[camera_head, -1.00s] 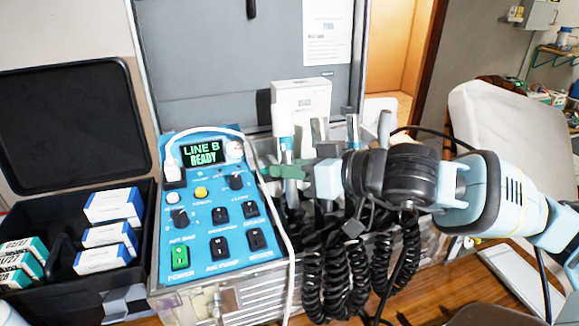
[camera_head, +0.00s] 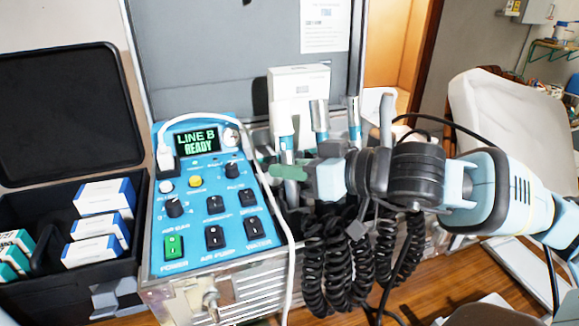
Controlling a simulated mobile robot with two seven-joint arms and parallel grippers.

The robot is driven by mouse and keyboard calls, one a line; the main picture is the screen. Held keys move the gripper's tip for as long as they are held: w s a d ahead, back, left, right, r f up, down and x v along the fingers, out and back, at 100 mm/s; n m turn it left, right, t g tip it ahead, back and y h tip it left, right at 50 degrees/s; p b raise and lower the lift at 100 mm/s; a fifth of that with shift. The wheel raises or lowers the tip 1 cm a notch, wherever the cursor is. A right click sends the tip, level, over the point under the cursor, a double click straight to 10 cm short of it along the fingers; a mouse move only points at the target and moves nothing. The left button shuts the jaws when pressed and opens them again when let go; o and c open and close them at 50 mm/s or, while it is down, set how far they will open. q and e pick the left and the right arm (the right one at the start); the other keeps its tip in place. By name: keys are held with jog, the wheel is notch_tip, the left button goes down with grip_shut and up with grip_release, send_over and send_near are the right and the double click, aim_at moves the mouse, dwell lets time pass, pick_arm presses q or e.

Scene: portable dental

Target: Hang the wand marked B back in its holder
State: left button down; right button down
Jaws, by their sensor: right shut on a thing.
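My right gripper (camera_head: 288,172), with green fingertips, comes in from the right and is shut on a wand (camera_head: 284,122). The wand has a silver-white top and a blue band, and stands roughly upright. The holder under the held wand is hidden, so I cannot tell whether the wand is seated. The display (camera_head: 197,140) reads "LINE B READY". My left gripper is not in view.
The blue control panel (camera_head: 232,262) and a white cable (camera_head: 284,232) lie left of the gripper. Black coiled hoses (camera_head: 338,270) hang in front of the case. A white box (camera_head: 300,83) stands behind the wands. An open black case (camera_head: 100,275) with boxes is at left.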

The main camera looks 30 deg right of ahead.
jog(key=c, duration=1.3)
grip_release()
jog(key=shift+o, duration=0.2)
